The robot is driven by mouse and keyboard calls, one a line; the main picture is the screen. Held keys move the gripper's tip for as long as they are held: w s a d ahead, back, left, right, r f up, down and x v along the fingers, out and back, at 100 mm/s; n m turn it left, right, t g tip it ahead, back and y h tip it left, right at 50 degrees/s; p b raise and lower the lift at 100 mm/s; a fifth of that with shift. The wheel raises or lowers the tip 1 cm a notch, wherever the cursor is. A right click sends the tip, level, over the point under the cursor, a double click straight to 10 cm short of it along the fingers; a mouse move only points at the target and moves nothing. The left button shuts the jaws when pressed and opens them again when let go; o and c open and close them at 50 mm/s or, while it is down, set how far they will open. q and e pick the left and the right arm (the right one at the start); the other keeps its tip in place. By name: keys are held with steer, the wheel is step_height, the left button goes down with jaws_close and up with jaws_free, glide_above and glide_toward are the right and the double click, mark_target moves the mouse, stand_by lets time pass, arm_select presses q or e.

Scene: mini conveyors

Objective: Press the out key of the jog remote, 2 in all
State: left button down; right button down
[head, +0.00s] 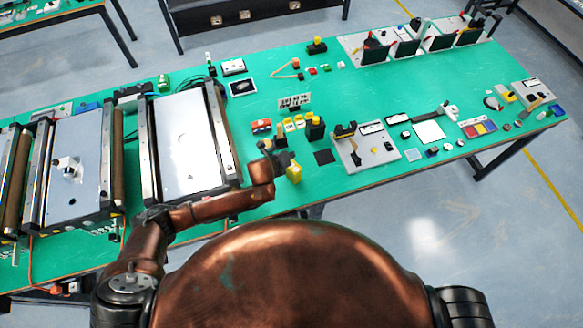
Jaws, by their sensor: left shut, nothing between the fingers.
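My left gripper (272,148) is small and dark in the head view, at the end of my copper arm near the front edge of the green table. It is shut with nothing in it. A yellow box (294,172) lies just right of and below the gripper, partly hidden by it; it may be the jog remote. Its keys are too small to make out, so I cannot tell the out key. I cannot tell whether the gripper touches the box. My right gripper is not in view.
Two mini conveyors with pale belts, one (188,142) nearer and one (75,165) farther left, stand left of my gripper. Small yellow and black parts (314,127) stand just beyond it. A grey fixture plate (362,147) lies to the right.

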arm_select(q)
step_height(320, 180, down, 4)
steer(key=shift+r+b, duration=0.15)
steer(key=shift+b, duration=0.95)
steer(key=shift+f, duration=0.4)
steer(key=shift+f, duration=0.15)
steer(key=shift+f, duration=0.3)
